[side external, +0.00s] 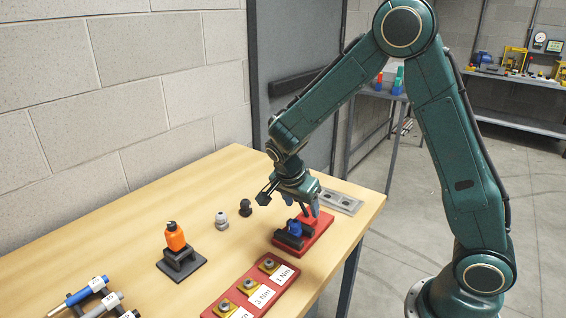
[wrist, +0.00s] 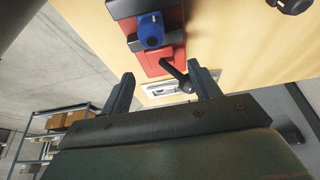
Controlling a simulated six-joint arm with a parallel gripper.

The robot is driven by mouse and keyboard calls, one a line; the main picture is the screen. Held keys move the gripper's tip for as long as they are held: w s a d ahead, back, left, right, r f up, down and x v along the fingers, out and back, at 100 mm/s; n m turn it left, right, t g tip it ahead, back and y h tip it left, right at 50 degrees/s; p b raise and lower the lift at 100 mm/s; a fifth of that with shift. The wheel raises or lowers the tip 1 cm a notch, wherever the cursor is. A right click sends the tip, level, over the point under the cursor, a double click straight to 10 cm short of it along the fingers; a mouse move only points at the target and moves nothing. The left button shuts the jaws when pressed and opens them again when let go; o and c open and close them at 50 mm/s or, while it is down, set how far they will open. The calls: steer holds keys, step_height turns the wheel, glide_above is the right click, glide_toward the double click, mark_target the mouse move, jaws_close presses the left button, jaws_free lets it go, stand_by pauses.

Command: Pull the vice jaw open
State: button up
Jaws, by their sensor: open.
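The vice (side external: 318,230) has a red base and dark jaws and sits near the table's right edge. A blue part (side external: 294,228) sits between or against its dark jaws; the exact contact is unclear. In the wrist view the blue part (wrist: 151,32) is at the top, with the red base (wrist: 160,62) below it. A black handle (wrist: 176,74) sticks out from the base end. My gripper (side external: 309,209) is just above the vice, pointing down. In the wrist view my gripper (wrist: 160,74) is open, with the handle showing between its two fingers, nearer the right one.
A grey metal plate (side external: 342,202) lies behind the vice. A red torque tray (side external: 250,290) is in front. An orange bottle (side external: 175,237) on a dark stand and two small knobs (side external: 221,220) (side external: 245,208) are to the left. Open wooden table surface lies between them.

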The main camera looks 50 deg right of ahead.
mark_target(306, 219)
steer(key=shift+x, duration=3)
jaws_close()
steer(key=shift+d, duration=1.45)
jaws_free()
